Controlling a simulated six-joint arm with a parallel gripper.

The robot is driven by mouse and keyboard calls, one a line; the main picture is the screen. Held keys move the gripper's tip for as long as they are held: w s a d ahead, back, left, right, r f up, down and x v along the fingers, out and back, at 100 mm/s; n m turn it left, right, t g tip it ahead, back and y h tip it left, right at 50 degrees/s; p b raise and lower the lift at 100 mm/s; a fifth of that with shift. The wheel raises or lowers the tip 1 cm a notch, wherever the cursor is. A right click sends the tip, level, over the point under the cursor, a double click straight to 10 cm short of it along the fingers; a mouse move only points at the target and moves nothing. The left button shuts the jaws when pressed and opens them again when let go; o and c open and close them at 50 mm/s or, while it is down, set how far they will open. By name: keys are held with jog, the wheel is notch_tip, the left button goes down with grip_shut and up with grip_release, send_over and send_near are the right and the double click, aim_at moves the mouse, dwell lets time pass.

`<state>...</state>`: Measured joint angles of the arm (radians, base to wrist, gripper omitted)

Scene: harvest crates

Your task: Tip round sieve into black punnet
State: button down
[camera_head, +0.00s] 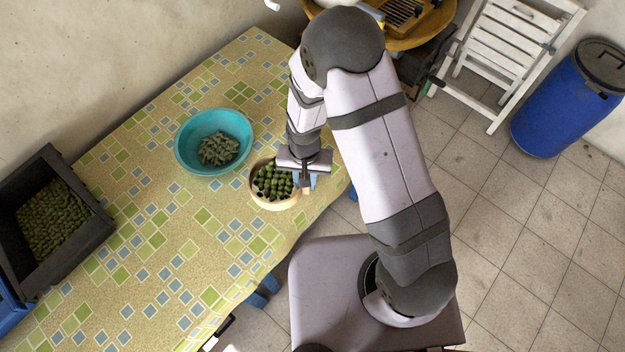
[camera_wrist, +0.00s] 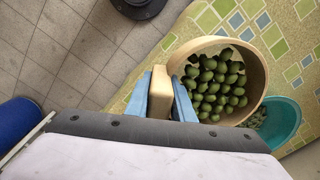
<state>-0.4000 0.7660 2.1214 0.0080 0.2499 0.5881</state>
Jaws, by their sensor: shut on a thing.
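The round sieve (camera_head: 278,206) is a pale wooden hoop holding many dark green oval fruits, near the right edge of the table. It also shows in the wrist view (camera_wrist: 258,75), where its fruits lie in the bowl. My gripper (camera_head: 307,184) is at the sieve's right side. In the wrist view my gripper's blue fingers (camera_wrist: 160,97) are shut on a wooden block-like part of the sieve. I cannot tell whether the sieve touches the table. A black rectangular container (camera_head: 95,232), the only black one on the table, stands at the far left with small green produce inside.
A blue container (camera_head: 12,306) shows at the left edge. The patterned tablecloth (camera_head: 165,265) is clear in front. A blue barrel (camera_head: 553,115) and white folding chair (camera_head: 500,50) stand on the floor.

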jog(key=w+m, duration=0.1)
jog(key=m, duration=0.1)
jog(key=w+a+m, duration=0.1)
jog(key=m, duration=0.2)
jog(key=shift+w+a, duration=0.1)
jog(key=shift+w, duration=0.25)
jog(key=shift+w+a+m, duration=0.1)
jog(key=shift+w+m, duration=0.2)
jog(key=shift+m, duration=0.9)
jog(key=shift+w+m, duration=0.1)
jog(key=shift+m, duration=0.8)
jog(key=shift+f+g+y, duration=0.1)
jog(key=shift+g+y, duration=0.2)
jog(key=shift+y, duration=0.2)
